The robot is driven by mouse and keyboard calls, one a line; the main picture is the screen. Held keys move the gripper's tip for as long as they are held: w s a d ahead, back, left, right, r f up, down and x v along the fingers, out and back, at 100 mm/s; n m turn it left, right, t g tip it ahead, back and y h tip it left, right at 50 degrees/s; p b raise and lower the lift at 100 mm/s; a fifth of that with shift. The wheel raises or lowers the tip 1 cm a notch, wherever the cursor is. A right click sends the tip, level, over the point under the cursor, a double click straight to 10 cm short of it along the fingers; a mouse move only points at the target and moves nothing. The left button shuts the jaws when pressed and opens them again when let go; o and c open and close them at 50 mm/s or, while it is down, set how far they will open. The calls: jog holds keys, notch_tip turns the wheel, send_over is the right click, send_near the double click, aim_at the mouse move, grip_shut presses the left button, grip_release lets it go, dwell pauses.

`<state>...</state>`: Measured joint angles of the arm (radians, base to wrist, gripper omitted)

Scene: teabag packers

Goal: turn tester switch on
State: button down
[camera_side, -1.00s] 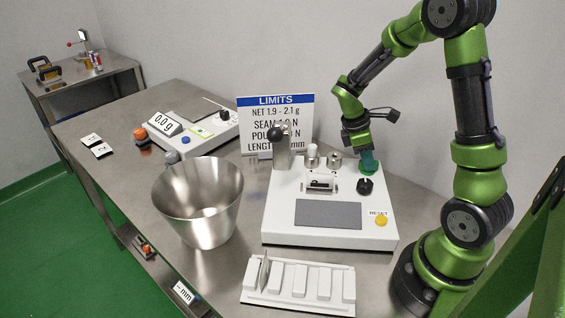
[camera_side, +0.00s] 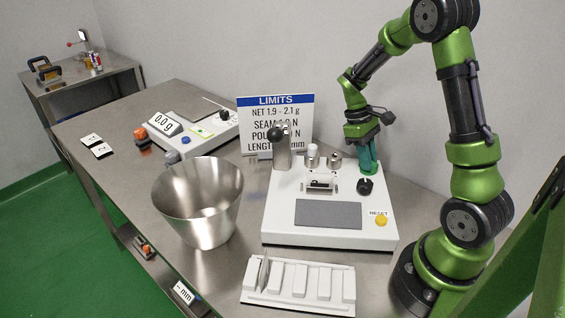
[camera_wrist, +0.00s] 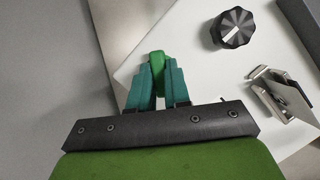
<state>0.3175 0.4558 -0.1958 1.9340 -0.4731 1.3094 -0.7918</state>
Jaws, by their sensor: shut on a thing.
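The tester (camera_side: 285,225) is a white box with a grey pad, seen in the side view. My gripper (camera_side: 368,168) is at its back right corner, with teal fingers pointing down. In the wrist view my gripper (camera_wrist: 158,72) is shut on a small green switch (camera_wrist: 158,58), whose end shows between and beyond the fingertips. The fingers hide the switch in the side view. A black knob with a white mark (camera_wrist: 234,28) stands apart from the fingers; it also shows in the side view (camera_side: 365,186).
A yellow reset button (camera_side: 381,220) and a clamp fixture (camera_side: 320,184) are on the tester. A steel bucket (camera_side: 197,205) stands left, a white rack (camera_side: 298,287) in front, and a limits sign (camera_side: 277,112) behind. A scale (camera_side: 185,132) is further left.

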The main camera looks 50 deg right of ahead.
jog(key=m+y, duration=0.1)
jog(key=m, duration=0.1)
jog(key=m+y, duration=0.1)
jog(key=m, duration=0.2)
jog(key=shift+d+f+m+t, duration=0.15)
jog(key=shift+m+t, duration=0.15)
jog(key=m, duration=0.2)
jog(key=m+t+y, duration=0.1)
jog(key=m, duration=0.1)
jog(key=shift+s+m+y, duration=0.15)
jog(key=shift+m+y, duration=0.15)
jog(key=shift+m, duration=0.4)
jog(key=c, duration=1.1)
grip_release()
jog(key=shift+d, duration=0.1)
jog(key=shift+d+r, duration=0.15)
jog(key=shift+r, duration=0.25)
jog(key=r, duration=0.9)
jog(key=shift+w+d, duration=0.3)
jog(key=shift+w, duration=0.05)
